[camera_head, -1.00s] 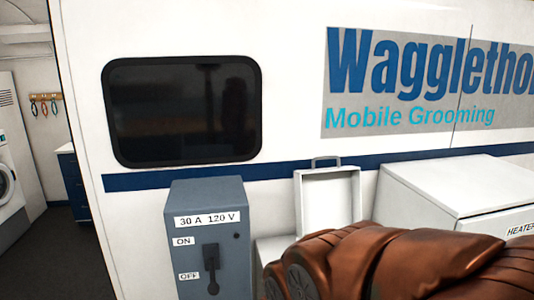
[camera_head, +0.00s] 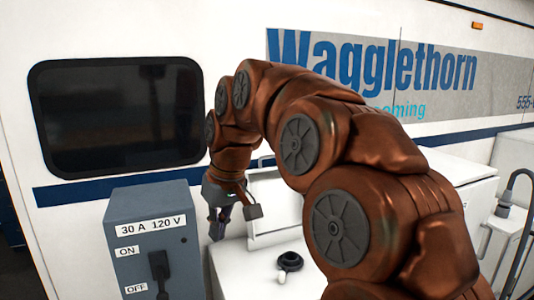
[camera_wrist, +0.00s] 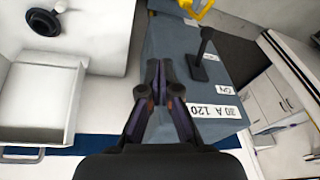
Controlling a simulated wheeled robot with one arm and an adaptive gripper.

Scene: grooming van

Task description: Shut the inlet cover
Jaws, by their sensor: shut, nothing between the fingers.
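The inlet cover (camera_head: 272,208) is a white, shallow, box-like lid with a handle on its edge. It stands open, raised against the van wall behind the white inlet box. The black round inlet (camera_head: 290,261) is exposed on that box's top. In the wrist view the cover (camera_wrist: 38,105) is at left with its handle at the bottom, and the inlet (camera_wrist: 43,22) is at upper left. My gripper (camera_head: 217,228) is shut and empty, left of the cover and apart from it. The wrist view shows its fingertips (camera_wrist: 160,72) near the grey switch box. My arm hides part of the cover's right side.
The grey switch box (camera_head: 150,225), with a black lever, stands close at left of my gripper. A white heater box (camera_head: 460,175) is at right behind my arm. A cable (camera_head: 512,205) hangs at far right. The van wall (camera_head: 225,60) is close behind.

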